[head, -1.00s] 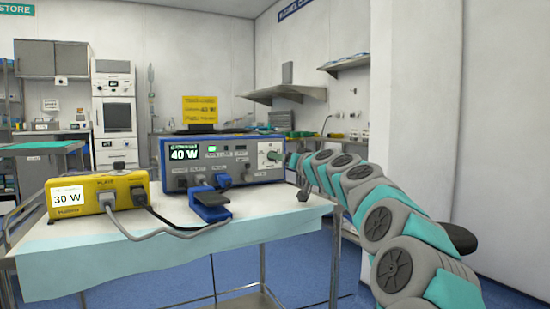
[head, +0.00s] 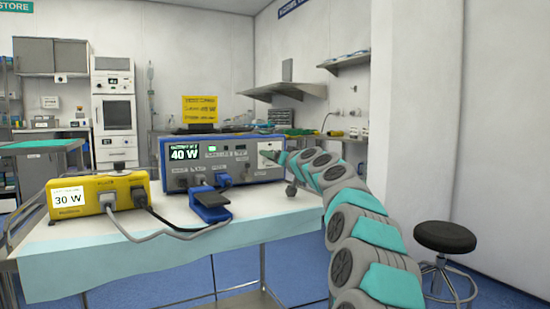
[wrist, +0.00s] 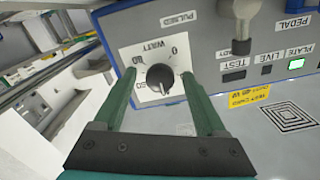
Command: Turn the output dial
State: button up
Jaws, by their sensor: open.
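The output dial (wrist: 160,78) is a black knob on a white scale plate marked WATT, set in the front of the blue-edged generator (head: 221,140). In the wrist view, my gripper (wrist: 158,74) is open, with one green finger on each side of the dial. Whether either finger touches the knob I cannot tell. In the head view, my gripper (head: 276,156) is at the right end of the generator's front and hides the dial. The generator's screen (head: 184,153) reads 40 W.
A yellow unit (head: 98,192) reading 30 W stands at the front left of the draped table (head: 180,250). A yellow sign (head: 200,108) stands behind. A black stool (head: 445,237) is at right.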

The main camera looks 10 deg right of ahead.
grip_shut()
dwell(0.4)
jog(key=shift+r+m, duration=0.1)
jog(key=shift+m, duration=0.3)
jog(key=m+p, duration=0.4)
jog(key=m, duration=0.3)
jog(key=shift+m, duration=0.4)
dwell(0.4)
grip_release()
